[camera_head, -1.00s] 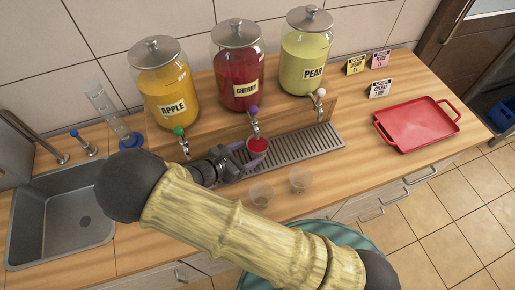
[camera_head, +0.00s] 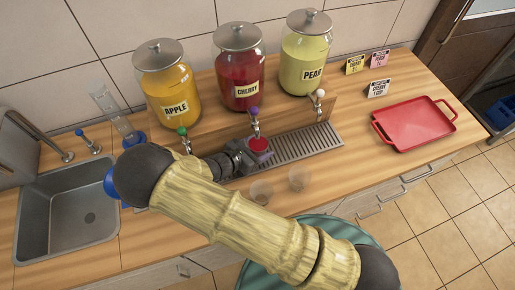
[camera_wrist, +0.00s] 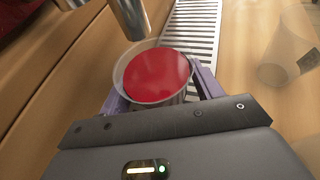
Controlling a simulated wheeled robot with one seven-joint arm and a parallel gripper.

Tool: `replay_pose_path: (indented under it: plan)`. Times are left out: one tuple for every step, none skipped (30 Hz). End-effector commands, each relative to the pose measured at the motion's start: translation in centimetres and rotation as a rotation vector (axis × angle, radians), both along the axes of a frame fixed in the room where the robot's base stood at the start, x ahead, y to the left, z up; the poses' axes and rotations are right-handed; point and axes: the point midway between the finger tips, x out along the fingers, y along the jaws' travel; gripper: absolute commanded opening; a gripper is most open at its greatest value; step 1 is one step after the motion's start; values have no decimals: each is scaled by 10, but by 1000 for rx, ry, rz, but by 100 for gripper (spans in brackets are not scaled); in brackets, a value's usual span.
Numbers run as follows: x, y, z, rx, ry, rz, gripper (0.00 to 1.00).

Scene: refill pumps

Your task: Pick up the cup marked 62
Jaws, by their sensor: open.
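A cup filled with red liquid (camera_head: 258,144) stands on the drip grate under the cherry tap. It also shows from above in the wrist view (camera_wrist: 157,75). No number is readable on it. My gripper (camera_wrist: 160,92) is open, with one purple finger on each side of this cup; I cannot tell whether they touch it. In the head view my gripper (camera_head: 255,153) partly hides the cup. Two clear, empty-looking cups, one (camera_head: 261,191) and another (camera_head: 299,179), stand on the counter in front of the grate. A clear cup (camera_wrist: 285,62) with an unreadable mark shows at right in the wrist view.
The cherry tap (camera_wrist: 130,18) hangs just above the cup's far rim. Apple (camera_head: 170,85), cherry (camera_head: 239,70) and pear (camera_head: 306,55) jars stand behind the grate (camera_head: 305,143). A red tray (camera_head: 415,125) lies at right, a sink (camera_head: 70,215) at left.

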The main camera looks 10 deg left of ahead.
Motion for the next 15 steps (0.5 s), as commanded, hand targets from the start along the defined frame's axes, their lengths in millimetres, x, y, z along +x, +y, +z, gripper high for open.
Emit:
replay_pose_path:
  plan:
    - [0, 0, 0, 0, 0, -1, 65]
    - [0, 0, 0, 0, 0, 0, 65]
    - [0, 0, 0, 0, 0, 0, 65]
    - [0, 0, 0, 0, 0, 1, 65]
    - [0, 1, 0, 0, 0, 1, 65]
    - [-1, 1, 0, 0, 0, 2, 63]
    - [-1, 1, 0, 0, 0, 2, 57]
    - [-1, 1, 0, 0, 0, 3, 51]
    - [-1, 2, 0, -1, 0, 4, 43]
    - [-1, 2, 0, 0, 0, 4, 37]
    - [-1, 2, 0, 0, 0, 4, 31]
    - [-1, 2, 1, -1, -1, 4, 25]
    - [-1, 2, 1, -1, -1, 4, 25]
    - [-1, 2, 0, -1, -1, 5, 25]
    - [-1, 2, 0, -1, -1, 5, 25]
